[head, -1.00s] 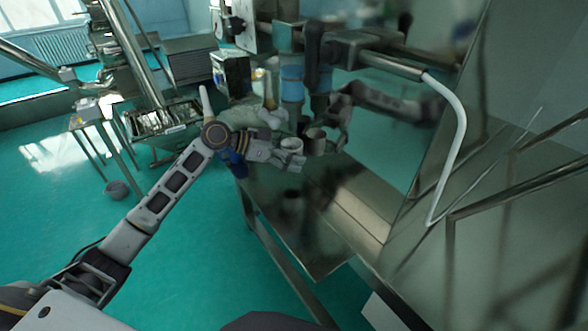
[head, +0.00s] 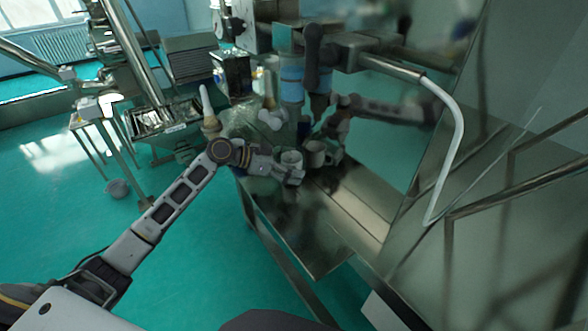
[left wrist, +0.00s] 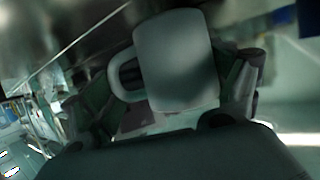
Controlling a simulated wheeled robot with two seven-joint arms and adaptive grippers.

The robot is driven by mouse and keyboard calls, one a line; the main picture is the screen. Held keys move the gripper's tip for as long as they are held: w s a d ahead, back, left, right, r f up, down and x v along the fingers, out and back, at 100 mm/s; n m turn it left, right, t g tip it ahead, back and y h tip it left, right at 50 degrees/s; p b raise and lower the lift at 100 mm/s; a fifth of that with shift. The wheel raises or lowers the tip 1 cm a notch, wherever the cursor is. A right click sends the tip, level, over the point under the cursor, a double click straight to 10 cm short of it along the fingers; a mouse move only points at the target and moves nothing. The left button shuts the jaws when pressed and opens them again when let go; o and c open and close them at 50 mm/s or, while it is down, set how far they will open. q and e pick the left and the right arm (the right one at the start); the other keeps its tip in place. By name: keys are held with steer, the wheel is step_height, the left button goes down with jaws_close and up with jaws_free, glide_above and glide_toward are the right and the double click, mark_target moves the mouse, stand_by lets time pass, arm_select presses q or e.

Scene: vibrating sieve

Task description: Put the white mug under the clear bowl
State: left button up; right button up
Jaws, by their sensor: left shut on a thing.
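My left gripper (head: 290,174) is shut on the white mug (head: 291,158) and holds it close over the steel table. The mug also shows in the left wrist view (left wrist: 175,60), between the gripper's fingers (left wrist: 180,108), with its handle to the left. It looks roughly upright in the head view. I cannot tell whether its base touches the table. I cannot pick out the clear bowl with certainty in either view.
The steel table (head: 300,225) is shiny and clear in front of the mug. A polished steel panel behind mirrors the mug and my arm. A blue-banded column (head: 291,80) stands close behind the gripper. A white curved pipe (head: 455,150) hangs at right.

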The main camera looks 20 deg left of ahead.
arm_select(q)
steer(key=shift+f, duration=0.55)
steer(key=shift+w+d+f+p, duration=0.1)
steer(key=shift+w+f+p, duration=0.05)
steer(key=shift+f+p, duration=0.15)
steer(key=shift+f, duration=0.25)
steer(key=o, duration=0.8)
steer(key=shift+r, duration=0.15)
